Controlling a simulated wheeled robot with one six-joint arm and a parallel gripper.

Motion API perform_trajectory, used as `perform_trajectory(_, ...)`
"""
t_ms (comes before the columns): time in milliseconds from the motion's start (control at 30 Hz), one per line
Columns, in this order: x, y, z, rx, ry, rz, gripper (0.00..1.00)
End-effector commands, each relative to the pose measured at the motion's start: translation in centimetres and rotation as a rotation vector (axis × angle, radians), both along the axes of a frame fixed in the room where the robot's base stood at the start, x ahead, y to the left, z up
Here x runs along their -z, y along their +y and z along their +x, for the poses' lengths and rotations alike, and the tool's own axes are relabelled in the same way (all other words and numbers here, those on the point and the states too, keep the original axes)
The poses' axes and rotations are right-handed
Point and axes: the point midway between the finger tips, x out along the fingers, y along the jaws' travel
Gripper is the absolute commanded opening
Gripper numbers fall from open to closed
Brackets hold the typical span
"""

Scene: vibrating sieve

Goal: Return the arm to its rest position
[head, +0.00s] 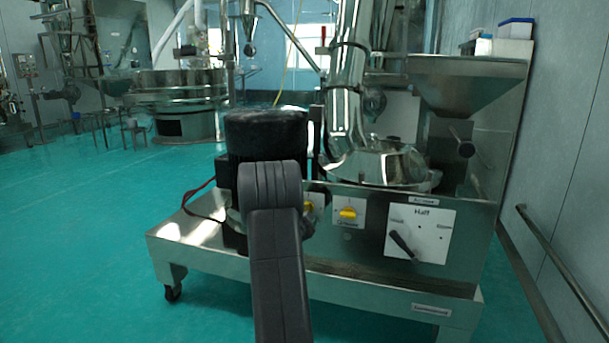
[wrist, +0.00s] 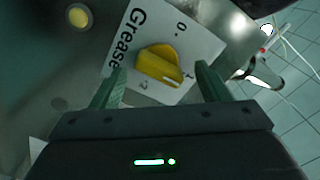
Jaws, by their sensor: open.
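My gripper (wrist: 161,72) is open in the wrist view, its two green-tinted fingers apart with nothing held between them. A yellow rotary knob (wrist: 158,66) on a white plate marked "Grease" (wrist: 125,38) shows between and beyond the fingertips; I cannot tell how far off it is. Its marker end points to the lower right of the picture. In the head view my dark arm (head: 275,240) reaches forward to the machine front, and the gripper is hidden behind it. A yellow knob (head: 348,213) shows right of the arm, and another (head: 308,207) is partly covered.
The steel machine (head: 340,285) on castors fills the middle and right. A "Halt" panel (head: 425,225) carries a black lever (head: 403,245). A steel hopper (head: 455,88) is above. A wall rail (head: 565,265) runs at the right. Green floor (head: 75,240) is open on the left.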

Motion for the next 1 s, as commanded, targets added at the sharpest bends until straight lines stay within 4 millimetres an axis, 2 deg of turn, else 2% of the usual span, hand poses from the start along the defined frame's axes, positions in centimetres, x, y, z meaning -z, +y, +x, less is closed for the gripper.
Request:
perform_trajectory(133, -0.56, 0.09, 0.02, -0.001, 0.045, -0.133, 0.69)
perform_trajectory(1000, -0.66, 0.44, 0.11, -0.001, 0.251, -0.767, 0.69)
